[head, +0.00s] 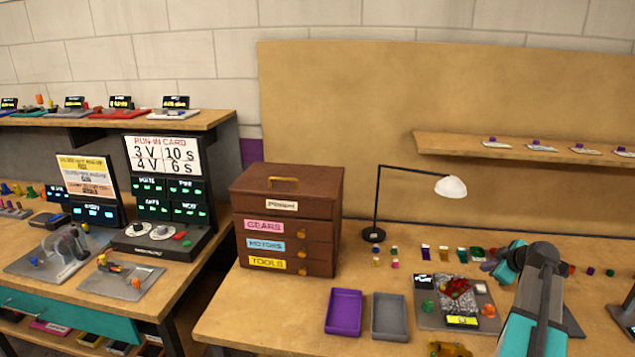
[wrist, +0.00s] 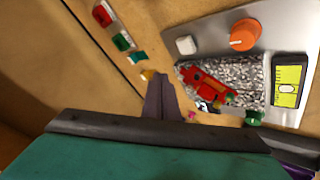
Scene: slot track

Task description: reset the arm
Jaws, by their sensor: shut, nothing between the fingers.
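My arm reaches in from the lower right of the head view, over the right-hand workbench. My gripper (head: 489,266) hangs above the bench near the back, close to a grey device plate (head: 428,319). In the wrist view my gripper (wrist: 160,82) is a dark pair of fingers pressed together with nothing between them. Beside the fingers in that view, a red car (wrist: 205,82) lies on a speckled grey bed (wrist: 243,84). I cannot tell how high the fingers are above the bench.
A brown drawer box (head: 287,219), a desk lamp (head: 450,187), a purple tray (head: 344,312) and a grey tray (head: 389,317) stand on the bench. Small coloured parts are scattered at the back. A shelf (head: 465,146) runs along the board. Another bench with displays (head: 166,198) stands left.

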